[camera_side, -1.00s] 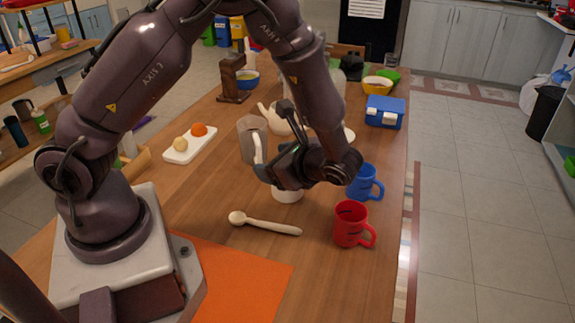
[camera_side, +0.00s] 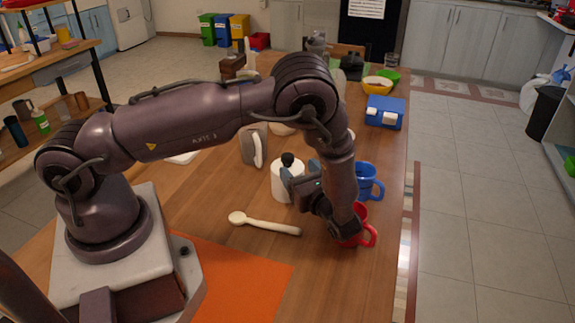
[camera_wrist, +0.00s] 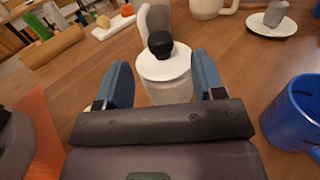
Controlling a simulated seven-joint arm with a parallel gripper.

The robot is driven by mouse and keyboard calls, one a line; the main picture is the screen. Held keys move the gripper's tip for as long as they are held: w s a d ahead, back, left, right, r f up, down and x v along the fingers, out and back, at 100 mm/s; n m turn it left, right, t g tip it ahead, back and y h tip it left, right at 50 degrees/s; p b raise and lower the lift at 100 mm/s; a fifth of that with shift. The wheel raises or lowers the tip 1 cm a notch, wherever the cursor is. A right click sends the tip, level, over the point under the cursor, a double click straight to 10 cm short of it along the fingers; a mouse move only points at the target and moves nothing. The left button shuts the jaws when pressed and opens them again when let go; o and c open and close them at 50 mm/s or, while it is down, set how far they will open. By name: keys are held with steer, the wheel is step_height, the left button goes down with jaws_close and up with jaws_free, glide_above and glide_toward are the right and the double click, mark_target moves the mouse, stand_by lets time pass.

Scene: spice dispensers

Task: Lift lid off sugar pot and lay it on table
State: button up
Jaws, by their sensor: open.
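The sugar pot (camera_side: 287,184) is a white cylinder standing upright on the wooden table. Its lid (camera_wrist: 164,64) is on top, white with a round black knob (camera_side: 288,158). In the wrist view the pot (camera_wrist: 168,90) shows ahead, between and beyond the two blue fingers. My gripper (camera_wrist: 162,84) is open and empty. In the side view my gripper (camera_side: 287,176) is just right of the pot, near its upper part and below the knob. Whether a finger touches the pot cannot be told.
A blue mug (camera_side: 368,183) and a partly hidden red mug (camera_side: 369,236) stand right of the pot. A grey pitcher (camera_side: 249,145) stands behind left. Bare table (camera_side: 210,210) lies to the left.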

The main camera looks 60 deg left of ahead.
mark_target(291, 160)
steer(key=a, duration=0.6)
steer(key=shift+a, duration=0.25)
steer(key=c, duration=1)
